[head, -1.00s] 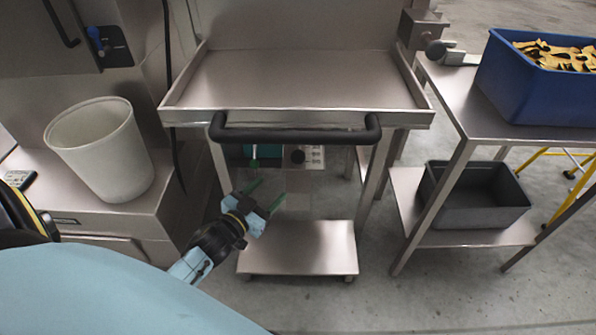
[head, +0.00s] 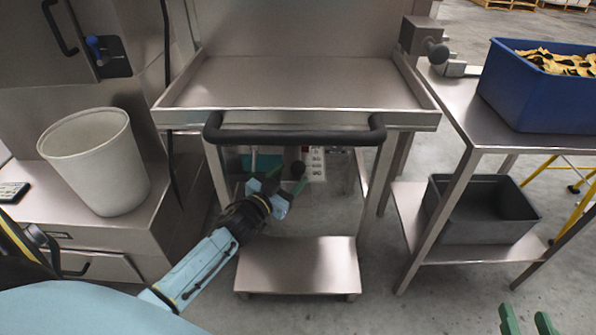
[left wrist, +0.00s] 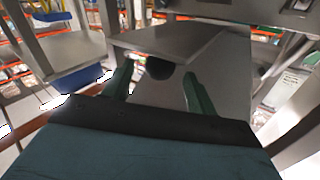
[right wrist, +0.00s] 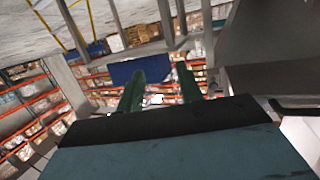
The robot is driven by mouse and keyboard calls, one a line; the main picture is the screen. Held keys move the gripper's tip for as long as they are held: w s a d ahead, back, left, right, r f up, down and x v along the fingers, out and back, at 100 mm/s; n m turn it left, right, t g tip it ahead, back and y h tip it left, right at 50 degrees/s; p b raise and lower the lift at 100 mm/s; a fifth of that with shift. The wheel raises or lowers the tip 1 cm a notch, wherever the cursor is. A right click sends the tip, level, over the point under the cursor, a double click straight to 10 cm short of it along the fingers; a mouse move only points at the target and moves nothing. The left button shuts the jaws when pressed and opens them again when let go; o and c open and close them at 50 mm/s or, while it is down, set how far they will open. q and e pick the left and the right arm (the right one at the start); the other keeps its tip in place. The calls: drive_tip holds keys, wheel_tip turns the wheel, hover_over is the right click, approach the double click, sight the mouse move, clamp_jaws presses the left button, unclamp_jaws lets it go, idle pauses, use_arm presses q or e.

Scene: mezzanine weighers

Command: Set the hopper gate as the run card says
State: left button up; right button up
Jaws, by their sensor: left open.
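Under the steel tray stand, a panel (head: 314,163) with small buttons and a dark round knob (head: 298,170) shows in the head view. My left gripper (head: 287,178) is open just in front of this panel. In the left wrist view a black round knob (left wrist: 160,68) shows between and beyond the two green fingers (left wrist: 160,88), with no clear contact. My right gripper (head: 528,321) shows only as green fingertips at the bottom right. In the right wrist view its fingers (right wrist: 161,84) are apart and empty. I cannot make out a run card or a labelled hopper gate.
The tray's black handle (head: 295,134) runs just above my left gripper. A lower shelf (head: 298,265) is below it. A blue crate (head: 540,95) and dark grey tub (head: 480,225) are right.

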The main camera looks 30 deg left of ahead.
sight(293, 173)
use_arm(q)
drive_tip(key=w+b, duration=0.1)
drive_tip(key=w, duration=0.2)
drive_tip(key=shift+w, duration=0.65)
use_arm(e)
wheel_tip(293, 173, up, 6)
drive_tip(key=a+t+y, duration=0.1)
drive_tip(key=t, duration=0.3)
drive_tip(key=shift+w+y, duration=0.15)
drive_tip(key=shift+y, duration=0.25)
drive_tip(key=shift+a+r, duration=0.1)
